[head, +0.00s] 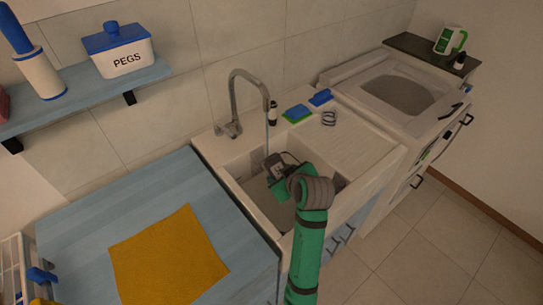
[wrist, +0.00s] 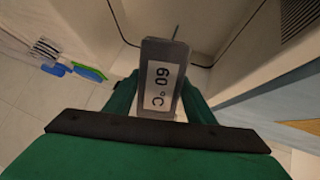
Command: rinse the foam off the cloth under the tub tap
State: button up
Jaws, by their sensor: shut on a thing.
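My gripper (head: 279,183) is inside the white tub (head: 238,168), shut on a dark grey, block-like piece (wrist: 174,53) with a white label reading 60 °C. The piece also shows in the head view (head: 272,161). A mustard-yellow cloth (head: 165,255) lies flat on the blue counter.
A blue-and-green sponge (head: 297,113), a blue block (head: 320,97) and a striped grey item (head: 329,118) lie on the tub's back ledge and drainer. A dark small bottle (head: 273,113) stands by the tap. A white top-opening machine (head: 390,90) is to the right. A shelf with a pegs box (head: 122,57) hangs left.

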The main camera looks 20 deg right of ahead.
jog(key=shift+a, duration=0.2)
jog(key=shift+s+r, duration=0.1)
jog(key=v, duration=0.6)
jog(key=shift+s, duration=0.2)
jog(key=shift+w, duration=0.15)
jog(key=shift+d, duration=0.1)
dwell(0.4)
